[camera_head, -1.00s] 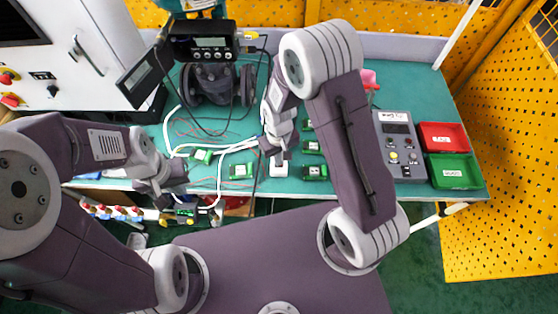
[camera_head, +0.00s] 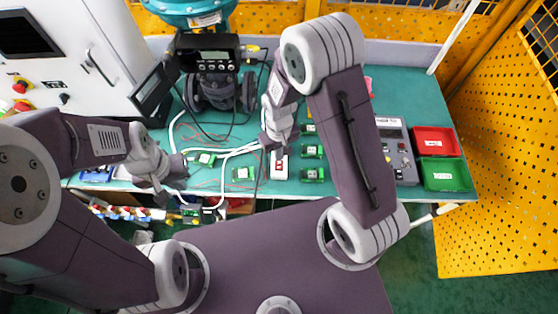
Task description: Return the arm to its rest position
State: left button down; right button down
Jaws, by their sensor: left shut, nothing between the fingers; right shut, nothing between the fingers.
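My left gripper (camera_head: 176,190) is at the left, over the front edge of the green-topped bench (camera_head: 415,90). It is shut and empty. My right gripper (camera_head: 277,150) is shut and empty, pointing down over the middle of the bench. It is just above a small white block with a red mark (camera_head: 279,166) and partly covers the view there. My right arm hides part of the bench behind it.
The valve positioner (camera_head: 212,52) with its valve body stands at the back. Several green circuit boards (camera_head: 243,174) and white cables lie on the bench. A grey control box (camera_head: 397,150), a red bin (camera_head: 436,140) and a green bin (camera_head: 446,175) stand right. A white cabinet (camera_head: 75,50) stands left.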

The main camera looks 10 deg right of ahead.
jog(key=shift+r, duration=0.2)
dwell(0.3)
jog(key=d+r+m+t, duration=0.2)
jog(key=d+r, duration=0.3)
jog(key=r, duration=0.5)
jog(key=s+d+m, duration=0.1)
jog(key=s+d, duration=0.1)
jog(key=s, duration=0.6)
jog(key=shift+d+r+g+b, duration=0.15)
jog(key=shift+r+g+b, duration=0.05)
jog(key=shift+g+b, duration=0.2)
jog(key=shift+s, duration=0.25)
